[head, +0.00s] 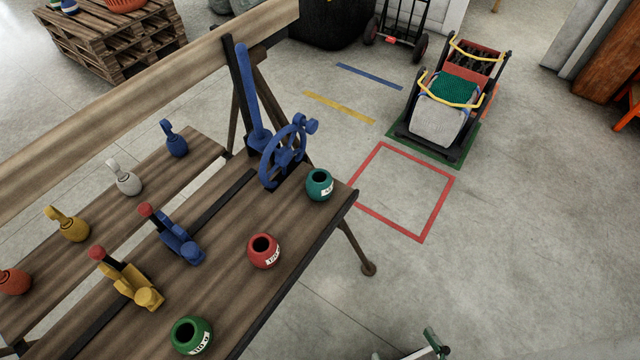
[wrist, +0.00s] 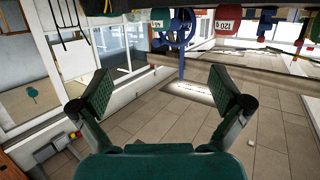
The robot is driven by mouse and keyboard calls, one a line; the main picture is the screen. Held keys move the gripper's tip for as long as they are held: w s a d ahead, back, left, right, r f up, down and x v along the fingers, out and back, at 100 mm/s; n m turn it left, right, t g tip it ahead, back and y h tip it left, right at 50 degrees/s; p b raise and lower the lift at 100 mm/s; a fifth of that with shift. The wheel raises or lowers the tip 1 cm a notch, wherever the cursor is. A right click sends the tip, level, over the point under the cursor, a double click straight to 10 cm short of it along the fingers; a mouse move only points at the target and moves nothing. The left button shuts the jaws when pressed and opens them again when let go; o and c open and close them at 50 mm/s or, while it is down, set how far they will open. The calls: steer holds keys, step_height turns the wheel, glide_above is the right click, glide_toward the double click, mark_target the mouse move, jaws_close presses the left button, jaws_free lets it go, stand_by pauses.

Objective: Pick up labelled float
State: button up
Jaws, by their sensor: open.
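Three round floats with white labels stand on the front plank of the wooden bench: a teal float (head: 319,185), a red float (head: 263,251) and a green float (head: 191,335). The label lettering is too small to read surely in the head view. In the wrist view the teal float (wrist: 160,21) and the red float (wrist: 227,27) show along the top edge, beyond my fingers. My gripper (wrist: 162,92) is open and empty, its two padded fingers spread wide. Its tips just show at the bottom of the head view (head: 406,346), apart from the bench and the floats.
The bench (head: 225,235) also carries a blue handwheel (head: 285,152), blue (head: 178,243) and yellow (head: 130,283) lever devices, and several hooked weights behind. A loaded cart (head: 442,115) stands beyond a red floor square (head: 402,190).

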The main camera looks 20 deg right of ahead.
steer(key=w+f+t, duration=0.1)
steer(key=w+f, duration=0.2)
steer(key=w, duration=0.5)
steer(key=w+f+t, duration=0.1)
steer(key=w+f, duration=0.1)
steer(key=w, duration=0.5)
glide_toward(324, 195)
steer(key=shift+w+f+n+t, duration=0.1)
steer(key=shift+w+n+t, duration=0.1)
steer(key=shift+w, duration=0.35)
steer(key=shift+w+f+n+t, duration=0.1)
steer(key=shift+w+f+t, duration=0.1)
steer(key=shift+w, duration=0.4)
steer(key=w, duration=0.4)
steer(key=shift+w, duration=0.4)
steer(key=shift+w+f, duration=0.2)
steer(key=shift+w, duration=2.95)
steer(key=c, duration=1.3)
